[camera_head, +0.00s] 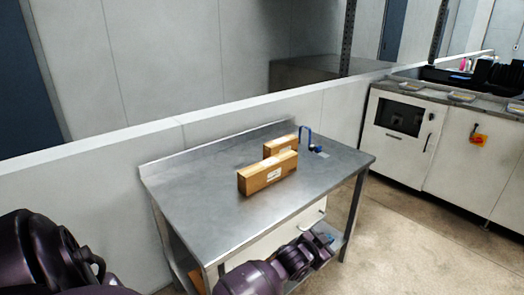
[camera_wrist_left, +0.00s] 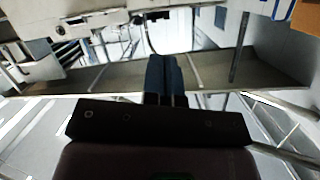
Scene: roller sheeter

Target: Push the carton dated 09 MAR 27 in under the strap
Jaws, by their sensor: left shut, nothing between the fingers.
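Two brown cartons stand on the steel table (camera_head: 215,205) in the head view. The nearer carton (camera_head: 262,181) has a white label facing me. The farther carton (camera_head: 272,149) stands just behind it, partly hidden by it. The dates are too small to read, so I cannot tell which is 09 MAR 27. A blue strap (camera_head: 301,130) rises as a thin arch right of the farther carton. My left gripper (camera_head: 328,247) is low, in front of the table near its drawer, apart from the cartons. Its fingers (camera_wrist_left: 166,78) are together and empty in the left wrist view.
A low wall (camera_head: 90,180) runs behind the table. A drawer with a handle (camera_head: 312,222) sits under the top. White cabinets (camera_head: 400,150) stand to the right, across open floor (camera_head: 400,235).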

